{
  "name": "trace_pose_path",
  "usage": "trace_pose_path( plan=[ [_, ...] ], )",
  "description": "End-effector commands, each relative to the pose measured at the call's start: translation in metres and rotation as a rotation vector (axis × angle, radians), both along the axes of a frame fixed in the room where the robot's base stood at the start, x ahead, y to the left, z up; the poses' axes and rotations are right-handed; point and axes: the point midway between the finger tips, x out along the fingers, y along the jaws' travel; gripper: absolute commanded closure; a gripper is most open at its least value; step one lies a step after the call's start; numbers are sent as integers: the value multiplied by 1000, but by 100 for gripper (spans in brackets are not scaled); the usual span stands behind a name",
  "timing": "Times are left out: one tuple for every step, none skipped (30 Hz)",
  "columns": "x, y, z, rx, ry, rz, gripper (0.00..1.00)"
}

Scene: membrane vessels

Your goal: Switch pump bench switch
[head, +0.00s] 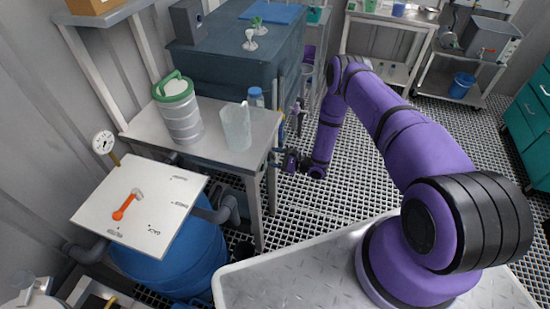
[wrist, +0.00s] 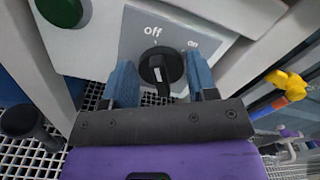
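The pump bench switch (wrist: 160,68) is a black rotary knob on a grey plate (wrist: 215,25) marked "off" and "on", close up in the wrist view. "Off" is above the knob and "on" is up to its right. A small white mark shows on the knob, but I cannot tell clearly which label it points at. My gripper (wrist: 162,72) is open, with one blue finger on each side of the knob. I see gaps between fingers and knob. In the head view my gripper (head: 291,160) is beside the table; the switch is hidden there.
A green round button (wrist: 62,10) is up left of the switch. A yellow and orange valve handle (wrist: 287,86) is at the right. The grated floor at right is mostly free.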

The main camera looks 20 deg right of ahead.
Motion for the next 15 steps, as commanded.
trace_pose_path(
  plan=[
    [0,0,0,0,0,0,59],
    [0,0,0,0,0,0,66],
    [0,0,0,0,0,0,75],
    [0,0,0,0,0,0,75],
    [0,0,0,0,0,0,75],
    [0,0,0,0,0,0,75],
    [0,0,0,1,1,0,75],
    [0,0,0,1,2,0,75],
    [0,0,0,4,5,-1,75],
    [0,-1,0,6,8,-1,75],
    [0,-1,0,9,11,-1,75],
    [0,-1,0,14,18,-2,75],
    [0,-1,0,21,24,-2,75],
    [0,-1,0,27,33,-2,75],
    [0,-1,0,35,46,-3,75]
  ],
)
